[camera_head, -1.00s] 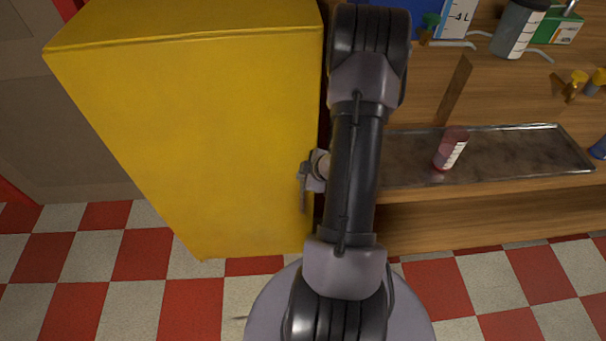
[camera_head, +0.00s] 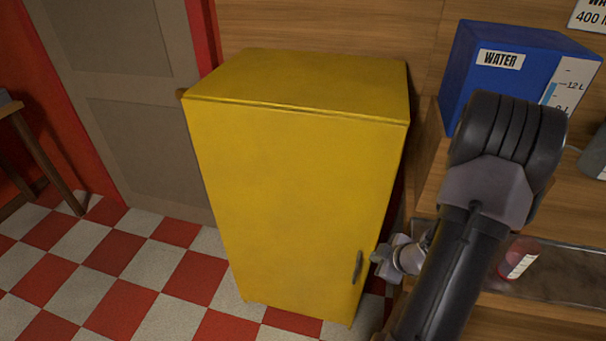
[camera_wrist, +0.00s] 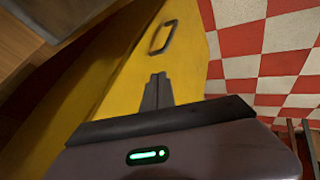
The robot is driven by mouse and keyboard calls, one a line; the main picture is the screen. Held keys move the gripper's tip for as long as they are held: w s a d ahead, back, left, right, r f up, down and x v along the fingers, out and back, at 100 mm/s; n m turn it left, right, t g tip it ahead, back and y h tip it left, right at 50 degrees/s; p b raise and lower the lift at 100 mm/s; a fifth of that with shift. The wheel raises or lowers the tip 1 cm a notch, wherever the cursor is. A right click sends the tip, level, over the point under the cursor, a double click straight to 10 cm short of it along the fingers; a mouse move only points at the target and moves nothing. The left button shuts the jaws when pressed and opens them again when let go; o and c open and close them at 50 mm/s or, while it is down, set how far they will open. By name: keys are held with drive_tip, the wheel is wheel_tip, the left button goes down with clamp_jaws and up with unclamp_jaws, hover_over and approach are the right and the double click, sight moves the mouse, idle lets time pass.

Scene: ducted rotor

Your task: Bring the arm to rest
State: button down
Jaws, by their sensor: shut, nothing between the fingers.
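My gripper (camera_head: 380,257) shows at the lower right in the head view, just right of the handle (camera_head: 358,267) of a yellow cabinet (camera_head: 290,190). The cabinet door looks closed. In the wrist view my gripper (camera_wrist: 158,80) has its dark fingers together, with nothing seen between them. They point toward the yellow door (camera_wrist: 185,70), and the handle (camera_wrist: 162,37) lies beyond their tips with a gap. My arm is bent, with its big dark elbow high at the right of the head view.
A wooden counter right of the cabinet holds a blue water box (camera_head: 500,75) and a tray (camera_head: 570,275) with a red labelled container (camera_head: 518,258). A grey door (camera_head: 140,110) stands behind at left. The checkered floor (camera_head: 120,270) left of the cabinet is clear.

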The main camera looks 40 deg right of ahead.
drive_tip(key=w+r+m+g+h, duration=0.15)
drive_tip(key=w+r, duration=0.25)
drive_tip(key=r, duration=0.5)
drive_tip(key=w+a+r+m, duration=0.3)
drive_tip(key=a+r+m, duration=0.2)
drive_tip(key=a+r, duration=0.75)
drive_tip(key=s+a+r+m+y, duration=0.1)
drive_tip(key=s+a+r, duration=0.1)
drive_tip(key=a, duration=0.6)
drive_tip(key=s+a+r+m+y, duration=0.1)
drive_tip(key=s+a+r+y, duration=0.1)
drive_tip(key=s+a, duration=0.3)
drive_tip(key=s+a+r+m+y, duration=0.1)
drive_tip(key=s+a+r+y, duration=0.1)
drive_tip(key=a, duration=0.9)
drive_tip(key=shift+s+r+m, duration=0.35)
drive_tip(key=shift+s+r, duration=0.4)
drive_tip(key=shift+y, duration=0.25)
